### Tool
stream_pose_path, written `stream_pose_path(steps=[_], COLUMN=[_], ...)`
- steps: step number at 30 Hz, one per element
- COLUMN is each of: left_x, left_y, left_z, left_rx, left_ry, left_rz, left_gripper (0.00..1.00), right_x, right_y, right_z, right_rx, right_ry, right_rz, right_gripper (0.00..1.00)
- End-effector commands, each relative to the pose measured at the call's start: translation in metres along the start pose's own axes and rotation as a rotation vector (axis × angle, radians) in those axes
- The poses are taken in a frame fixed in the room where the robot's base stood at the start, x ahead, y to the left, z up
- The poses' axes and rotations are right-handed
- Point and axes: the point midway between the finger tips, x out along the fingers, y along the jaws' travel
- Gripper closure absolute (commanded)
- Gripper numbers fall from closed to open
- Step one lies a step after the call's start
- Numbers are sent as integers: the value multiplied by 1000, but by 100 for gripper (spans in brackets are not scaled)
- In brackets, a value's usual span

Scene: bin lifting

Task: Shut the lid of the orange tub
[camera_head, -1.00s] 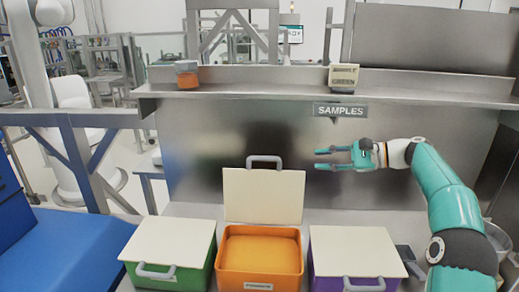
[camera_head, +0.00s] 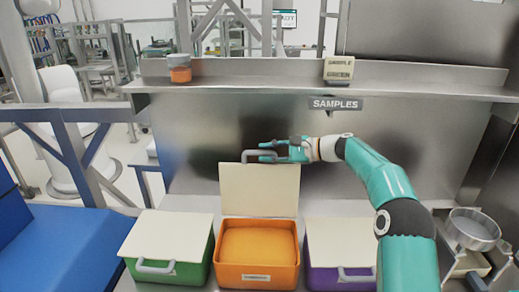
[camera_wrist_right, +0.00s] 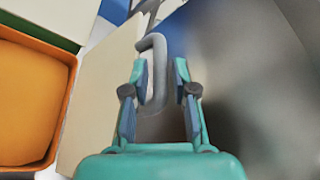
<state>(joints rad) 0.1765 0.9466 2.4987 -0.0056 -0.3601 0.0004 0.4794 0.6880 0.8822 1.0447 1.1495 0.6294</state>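The orange tub (camera_head: 257,274) stands in the middle of the bench, with orange contents inside. Its cream lid (camera_head: 259,192) is open and stands upright at the back of the tub. A grey handle (camera_head: 247,154) sits on the lid's top edge. My right gripper (camera_head: 265,150) is at the right part of this handle. In the right wrist view the handle (camera_wrist_right: 158,45) lies beside the left finger and reaches into the gap between the open fingers (camera_wrist_right: 161,66). I cannot tell whether a finger touches it. My left gripper is out of view.
A green tub (camera_head: 195,271) stands left and a purple tub (camera_head: 326,279) right, both with lids shut. A shelf edge with a SAMPLES sign (camera_head: 335,104) runs above. A metal bowl (camera_head: 474,229) stands at the far right.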

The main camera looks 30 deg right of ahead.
Motion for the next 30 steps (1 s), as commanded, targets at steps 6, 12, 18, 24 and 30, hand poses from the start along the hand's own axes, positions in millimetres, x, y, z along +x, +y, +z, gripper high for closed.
stream_pose_path(steps=[6,12,18,24,30], left_x=[-9,-9,-9,-9,-9], left_y=[3,3,3,3,3], left_z=[0,0,0,0,0], left_rx=[0,0,0,0,0], left_ry=[0,0,0,0,0], left_rz=[0,0,0,0,0], left_gripper=[100,100,100,100,100], right_x=[24,28,28,28,28], right_y=[0,0,0,0,1], right_z=[1,0,0,0,0], right_rx=[0,-1,0,0,0], right_ry=[-1,1,1,1,1], right_rz=[0,-1,-1,0,0], right_gripper=[73,73,78,100,100])
